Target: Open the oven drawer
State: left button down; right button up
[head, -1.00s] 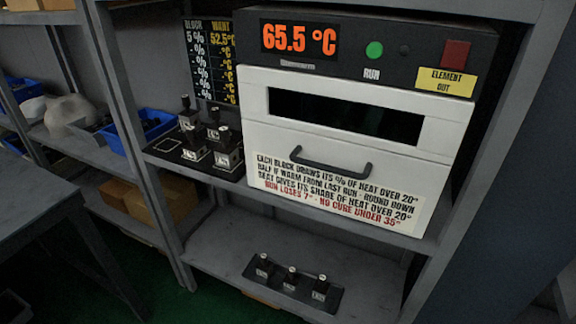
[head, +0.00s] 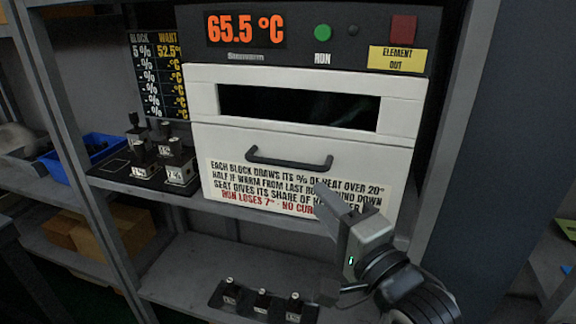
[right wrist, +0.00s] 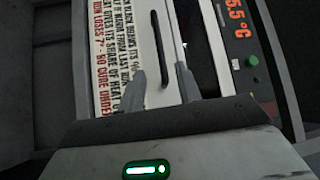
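The oven (head: 307,98) stands on a grey shelf. Its white drawer front (head: 225,140) appears flush and shut, with a dark bar handle (head: 290,162) across it. My right gripper (head: 328,192) is below and right of the handle in the head view, in front of the printed label. In the right wrist view the gripper (right wrist: 160,85) is open and empty. Its two fingers point towards the drawer, and the handle (right wrist: 158,45) appears in line with the gap between them. I cannot tell that they touch it. My left gripper is not in view.
More blocks (head: 262,300) sit on a holder on the lower shelf (head: 210,262). A shelf post (head: 85,150) rises at left. The display reads 65.5 °C; the green lamp is by RUN.

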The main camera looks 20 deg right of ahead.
aim_at(290, 167)
jog(key=p+x, duration=0.1)
jog(key=x, duration=1.1)
jog(key=shift+w, duration=0.15)
grip_shut()
jog(key=shift+f, duration=0.1)
